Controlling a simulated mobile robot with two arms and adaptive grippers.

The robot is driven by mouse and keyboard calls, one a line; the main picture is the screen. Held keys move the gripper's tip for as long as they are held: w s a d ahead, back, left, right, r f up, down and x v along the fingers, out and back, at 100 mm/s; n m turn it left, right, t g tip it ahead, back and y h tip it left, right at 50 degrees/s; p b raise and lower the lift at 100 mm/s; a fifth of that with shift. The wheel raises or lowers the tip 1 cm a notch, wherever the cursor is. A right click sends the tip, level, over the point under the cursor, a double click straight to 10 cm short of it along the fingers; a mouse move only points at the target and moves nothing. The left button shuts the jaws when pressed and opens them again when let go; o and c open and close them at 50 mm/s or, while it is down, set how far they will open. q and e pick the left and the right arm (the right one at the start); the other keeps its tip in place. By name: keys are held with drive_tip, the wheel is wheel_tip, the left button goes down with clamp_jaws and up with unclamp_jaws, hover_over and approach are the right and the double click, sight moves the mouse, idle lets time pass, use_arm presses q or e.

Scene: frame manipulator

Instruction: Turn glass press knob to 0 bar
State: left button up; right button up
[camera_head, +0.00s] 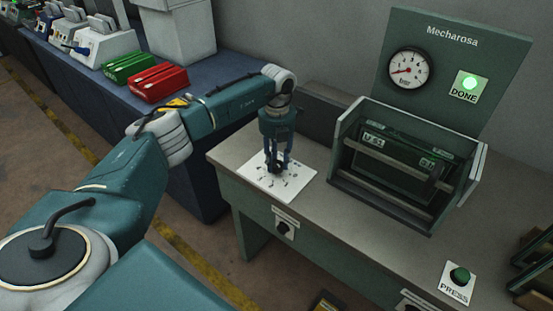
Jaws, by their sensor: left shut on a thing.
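My left gripper (277,166) points straight down at the white dial plate (297,187) on the left of the grey bench. Its fingers are shut on the dark press knob (264,184) on that plate; the fingers hide most of the knob, so its exact setting cannot be read. The round pressure gauge (409,69) on the green Mecharosa panel has a red needle pointing to the lower left, near the low end of its scale. The DONE lamp (469,83) glows green. My right gripper is not in view.
The glass press box (348,178) stands on the bench (345,215), right of the dial plate. A green PRESS button (459,275) sits at the front right. A small black knob (285,229) is on the bench front. Red (158,83) and green (128,66) cases lie on the blue table behind my arm.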

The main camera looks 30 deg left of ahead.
sight(275, 162)
use_arm(q)
drive_tip(key=n, duration=0.3)
drive_tip(key=n+p, duration=0.1)
drive_tip(key=shift+w+r+n, duration=0.3)
drive_tip(key=shift+w+r, duration=0.05)
drive_tip(key=shift+a+n+p, duration=0.2)
drive_tip(key=shift+n+p, duration=0.5)
drive_tip(key=shift+n, duration=1.6)
drive_tip(key=o, duration=1.2)
drive_tip(key=shift+s+f, duration=0.1)
drive_tip(key=shift+c, duration=0.2)
drive_tip(key=shift+a+f, duration=0.1)
drive_tip(key=shift+f, duration=0.05)
wheel_tip(275, 162, up, 12)
drive_tip(key=shift+s, duration=0.15)
